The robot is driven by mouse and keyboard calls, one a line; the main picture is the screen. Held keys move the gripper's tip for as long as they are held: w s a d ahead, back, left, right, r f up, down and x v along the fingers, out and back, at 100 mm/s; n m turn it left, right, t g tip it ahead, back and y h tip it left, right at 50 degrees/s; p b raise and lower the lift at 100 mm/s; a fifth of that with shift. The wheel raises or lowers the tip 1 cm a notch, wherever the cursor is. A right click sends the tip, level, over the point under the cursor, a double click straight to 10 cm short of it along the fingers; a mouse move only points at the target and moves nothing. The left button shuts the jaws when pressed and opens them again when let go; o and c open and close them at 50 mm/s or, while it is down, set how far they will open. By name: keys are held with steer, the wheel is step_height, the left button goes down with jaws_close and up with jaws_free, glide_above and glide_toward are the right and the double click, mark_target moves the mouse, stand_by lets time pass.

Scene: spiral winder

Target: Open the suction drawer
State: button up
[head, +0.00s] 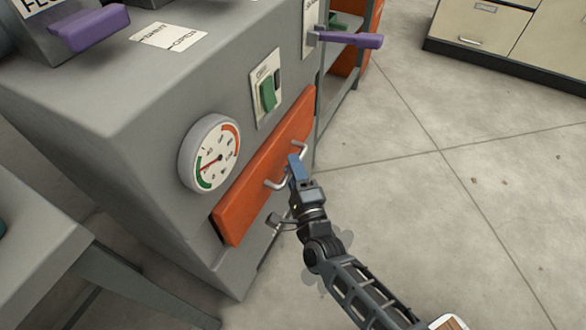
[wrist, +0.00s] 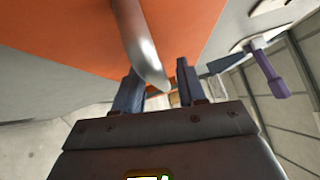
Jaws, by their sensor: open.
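The suction drawer (head: 247,197) has an orange front on the grey machine's face and looks closed. Its bent metal handle (head: 274,185) sticks out from the front and is partly hidden by my gripper (head: 294,163) in the head view. In the wrist view, the orange front (wrist: 70,30) fills the upper left. The handle (wrist: 138,42) comes down with its lower part between the two fingers of my gripper (wrist: 159,72). The fingers are apart, one on each side of the bar. I cannot tell whether either finger touches it.
The grey machine (head: 130,110) carries a pressure gauge (head: 210,155) and a green switch (head: 267,94) above the drawer. A purple lever (head: 350,39) juts out at the upper right. The concrete floor (head: 450,210) to the right is clear. Cream cabinets (head: 480,25) stand farther back.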

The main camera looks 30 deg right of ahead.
steer(key=shift+w, duration=0.2)
jaws_close()
stand_by(0.3)
